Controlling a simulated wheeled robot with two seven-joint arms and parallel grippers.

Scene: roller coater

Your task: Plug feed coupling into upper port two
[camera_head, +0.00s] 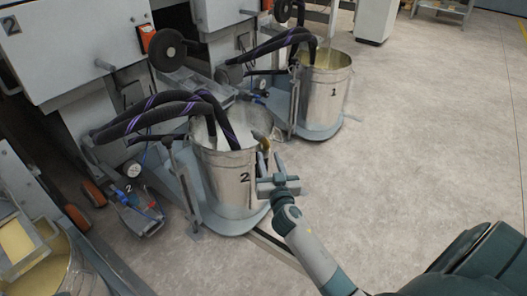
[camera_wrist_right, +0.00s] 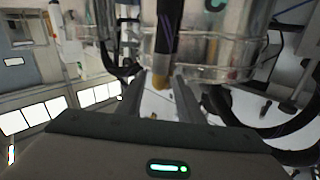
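A dark feed coupling with a yellow-brown tip (camera_head: 262,142) hangs at the right rim of the steel drum marked 2 (camera_head: 237,180). In the right wrist view the coupling's tip (camera_wrist_right: 161,80) lies in line with the gap between my fingers, with space on both sides. My right gripper (camera_head: 272,163) is open beside the drum's right side, fingers pointing up toward the coupling; it also shows in the right wrist view (camera_wrist_right: 166,95). I cannot tell whether the tip is between the fingers or beyond them. I cannot pick out upper port two on the machine marked 2 (camera_head: 60,55). My left gripper is out of view.
Black hoses (camera_head: 165,108) arch from the machine into drum 2. A second drum, marked 1 (camera_head: 325,95), stands behind with its own hoses. A small cart with a gauge (camera_head: 140,205) sits at left. The floor (camera_head: 420,130) at right is clear.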

